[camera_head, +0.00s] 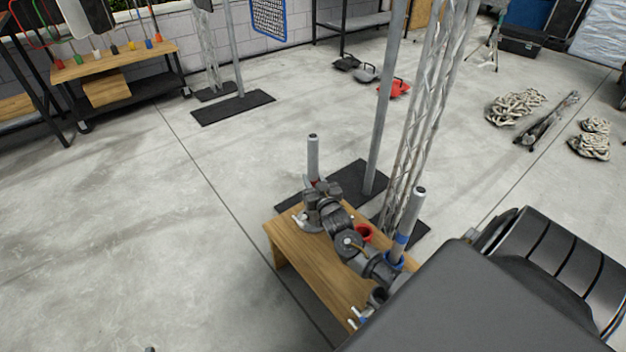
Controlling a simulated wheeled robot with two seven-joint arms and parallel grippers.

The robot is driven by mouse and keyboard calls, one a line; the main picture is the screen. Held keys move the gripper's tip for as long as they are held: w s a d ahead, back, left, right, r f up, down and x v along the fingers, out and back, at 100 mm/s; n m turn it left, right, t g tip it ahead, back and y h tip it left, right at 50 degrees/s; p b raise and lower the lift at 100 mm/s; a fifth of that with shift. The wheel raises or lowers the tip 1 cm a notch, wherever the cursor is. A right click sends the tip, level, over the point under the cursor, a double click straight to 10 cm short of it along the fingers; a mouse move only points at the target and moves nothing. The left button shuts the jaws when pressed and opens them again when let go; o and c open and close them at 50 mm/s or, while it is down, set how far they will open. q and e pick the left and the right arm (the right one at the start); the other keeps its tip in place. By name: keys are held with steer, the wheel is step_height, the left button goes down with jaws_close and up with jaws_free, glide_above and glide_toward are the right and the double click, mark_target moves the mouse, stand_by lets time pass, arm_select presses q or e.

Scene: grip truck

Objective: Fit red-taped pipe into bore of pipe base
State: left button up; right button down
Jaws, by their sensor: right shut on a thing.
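The red-taped pipe (313,155) is a grey tube standing upright at the far left end of the wooden table, with a little red showing low on it. My right gripper (316,187) is shut on it there, and the gripper and wrist hide the pipe's lower part. A grey round foot (308,226) shows on the table just below the gripper; I cannot tell whether the pipe touches it. A red ring with a dark opening (364,232), likely the pipe base's bore, shows to the right, partly behind my right arm. My left gripper is not clearly in view.
A blue-taped pipe (405,225) stands upright by a blue ring (394,259) at the wooden table's (302,252) right side. A truss tower (425,120) and a grey pole (382,120) rise behind the table. The floor to the left is clear.

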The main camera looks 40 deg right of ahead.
arm_select(q)
steer(key=shift+a+r, duration=0.1)
arm_select(e)
steer(key=shift+f, duration=0.1)
arm_select(q)
steer(key=shift+f, duration=0.2)
arm_select(e)
steer(key=c, duration=1)
jaws_free()
steer(key=shift+o, duration=0.2)
steer(key=shift+f, duration=0.1)
arm_select(q)
steer(key=shift+r, duration=0.1)
steer(key=s+a+f+n+g+y+p, duration=0.1)
steer(key=a+f+g+y+p, duration=0.1)
steer(key=f, duration=0.4)
steer(key=a+g+y, duration=0.1)
steer(key=a+g, duration=0.1)
steer(key=shift+s+a+f, duration=0.15)
steer(key=shift+s+a, duration=0.15)
steer(key=shift+s, duration=0.1)
arm_select(e)
steer(key=v, duration=1.1)
steer(key=shift+w, duration=0.1)
